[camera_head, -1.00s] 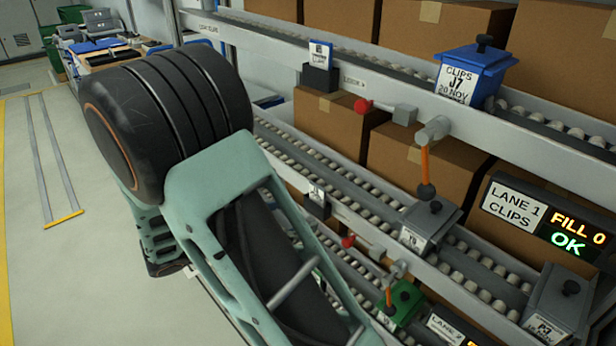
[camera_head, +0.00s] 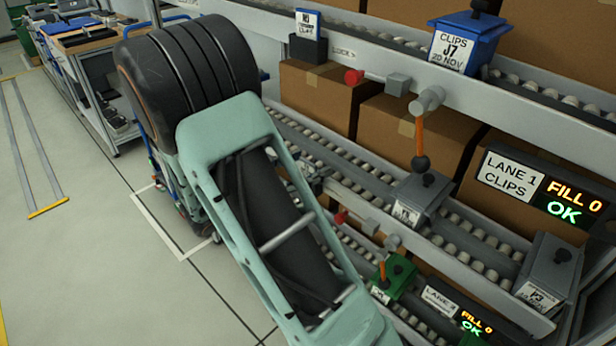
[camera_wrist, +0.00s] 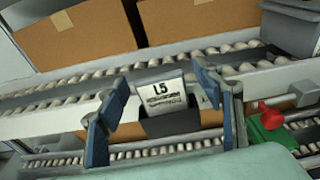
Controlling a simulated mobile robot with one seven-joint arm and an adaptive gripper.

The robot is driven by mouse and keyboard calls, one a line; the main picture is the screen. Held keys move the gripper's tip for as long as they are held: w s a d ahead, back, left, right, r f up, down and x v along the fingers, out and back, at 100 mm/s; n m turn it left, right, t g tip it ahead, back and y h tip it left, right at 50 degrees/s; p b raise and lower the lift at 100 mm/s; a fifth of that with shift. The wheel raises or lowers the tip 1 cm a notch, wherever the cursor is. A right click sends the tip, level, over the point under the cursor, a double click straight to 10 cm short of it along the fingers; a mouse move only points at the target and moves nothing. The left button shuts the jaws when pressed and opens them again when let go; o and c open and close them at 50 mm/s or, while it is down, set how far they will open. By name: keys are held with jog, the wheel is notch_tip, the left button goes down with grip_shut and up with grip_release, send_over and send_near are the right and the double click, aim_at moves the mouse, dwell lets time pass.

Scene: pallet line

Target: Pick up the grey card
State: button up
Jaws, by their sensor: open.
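The grey card (camera_wrist: 161,94), with a pale face marked L5, stands in a dark holder (camera_wrist: 172,124) on a rail edge in the wrist view. My gripper (camera_wrist: 161,84) is open, with one blue-grey finger on each side of the card. The fingers look apart from it, with gaps on both sides; how far away in depth I cannot tell. In the head view my arm hides most of the gripper, and I cannot make out the grey card clearly.
Roller lanes with brown cartons (camera_head: 322,100) lie beyond the rail. A red knob (camera_wrist: 264,106) and green box (camera_wrist: 270,132) are right of the card. A blue card (camera_head: 307,20) stands in another holder above. Open floor (camera_head: 90,230) lies left.

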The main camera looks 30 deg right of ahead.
jog(key=shift+w+d, duration=0.1)
jog(key=shift+d, duration=0.15)
jog(key=shift+c, duration=0.7)
jog(key=c, duration=0.9)
jog(key=shift+c, duration=0.2)
